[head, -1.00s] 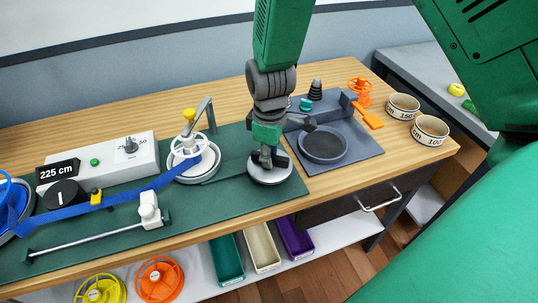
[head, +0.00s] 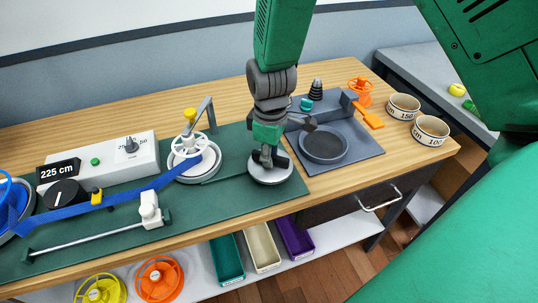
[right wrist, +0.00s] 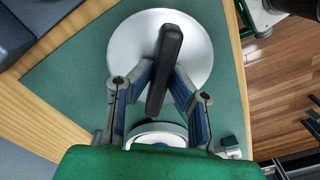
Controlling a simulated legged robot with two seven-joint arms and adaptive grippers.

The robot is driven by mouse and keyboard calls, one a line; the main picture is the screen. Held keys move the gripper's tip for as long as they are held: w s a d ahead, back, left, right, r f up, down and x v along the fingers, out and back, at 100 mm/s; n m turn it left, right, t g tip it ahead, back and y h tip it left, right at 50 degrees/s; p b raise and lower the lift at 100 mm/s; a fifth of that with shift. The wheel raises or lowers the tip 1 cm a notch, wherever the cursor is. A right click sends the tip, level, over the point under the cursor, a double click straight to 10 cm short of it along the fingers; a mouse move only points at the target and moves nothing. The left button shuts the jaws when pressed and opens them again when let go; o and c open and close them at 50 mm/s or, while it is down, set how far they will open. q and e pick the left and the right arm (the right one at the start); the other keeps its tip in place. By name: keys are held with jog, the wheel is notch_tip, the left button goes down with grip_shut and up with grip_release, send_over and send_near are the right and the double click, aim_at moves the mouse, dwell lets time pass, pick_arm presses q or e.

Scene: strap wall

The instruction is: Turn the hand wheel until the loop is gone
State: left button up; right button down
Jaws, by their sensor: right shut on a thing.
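My right gripper (head: 267,158) reaches down from above onto a silver round disc (head: 284,177) on the green mat. In the right wrist view its fingers (right wrist: 165,85) are shut on a dark upright bar (right wrist: 168,50), which crosses the silver disc (right wrist: 200,55). A white spoked hand wheel (head: 186,146) with a yellow knob stands over another silver disc, left of the gripper. A blue strap (head: 130,193) runs from a blue reel (head: 12,212) at the left edge towards that wheel. I cannot make out a clear loop. My left gripper is not in view.
A white box (head: 115,155) with a "225 cm" display stands at the left. A white slider (head: 150,212) sits on a metal rod. Right of the gripper are a grey pan tray (head: 365,150) and two labelled bowls (head: 403,107). Coloured bins (head: 228,262) and spare wheels (head: 160,280) are below.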

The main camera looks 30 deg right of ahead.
jog(key=shift+w+r, duration=0.1)
grip_release()
notch_tip(320, 180, up, 12)
dwell(0.6)
